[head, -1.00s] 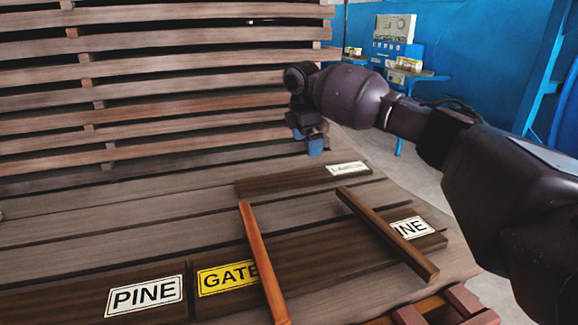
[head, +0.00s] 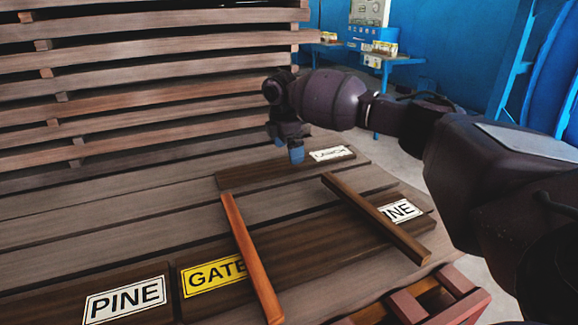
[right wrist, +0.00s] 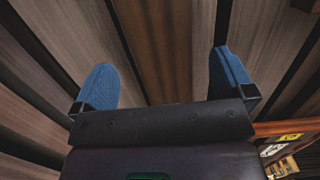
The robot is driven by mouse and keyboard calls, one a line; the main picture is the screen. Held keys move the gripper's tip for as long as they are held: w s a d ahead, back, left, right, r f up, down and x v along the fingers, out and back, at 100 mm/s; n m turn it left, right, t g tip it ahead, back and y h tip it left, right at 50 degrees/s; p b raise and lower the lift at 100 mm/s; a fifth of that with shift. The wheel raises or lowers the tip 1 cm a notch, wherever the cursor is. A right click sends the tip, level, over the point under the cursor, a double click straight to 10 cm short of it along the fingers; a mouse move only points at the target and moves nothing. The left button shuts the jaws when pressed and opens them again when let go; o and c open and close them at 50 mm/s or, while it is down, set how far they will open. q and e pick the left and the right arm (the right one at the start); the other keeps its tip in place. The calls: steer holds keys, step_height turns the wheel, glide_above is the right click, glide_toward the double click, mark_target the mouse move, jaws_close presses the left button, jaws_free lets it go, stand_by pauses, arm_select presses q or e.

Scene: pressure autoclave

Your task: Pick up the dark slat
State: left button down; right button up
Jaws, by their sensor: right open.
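The dark slat (head: 376,218) is a brown wooden stick lying slantwise across the boards at right in the head view. It covers part of a white label ending in "NE". A redder slat (head: 250,255) lies to its left, across the edge of the yellow GATE label. My right gripper (head: 289,150) is beyond the dark slat's far end and to its left, near a dark labelled board. In the right wrist view its blue fingers (right wrist: 160,85) are apart, with nothing held. A brown board (right wrist: 165,45) shows beyond the gap. My left gripper is out of view.
The slatted bench (head: 120,225) carries a PINE label (head: 125,299), a GATE label (head: 212,275) and a partly readable white label (head: 331,154). A slatted backrest (head: 150,70) rises behind. A blue table (head: 390,60) stands farther back.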

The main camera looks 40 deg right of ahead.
step_height(320, 180, down, 4)
steer(key=shift+d+r, duration=0.1)
steer(key=shift+d, duration=0.05)
steer(key=shift+s, duration=0.1)
steer(key=shift+c, duration=0.2)
steer(key=shift+r, duration=0.1)
steer(key=c, duration=1.2)
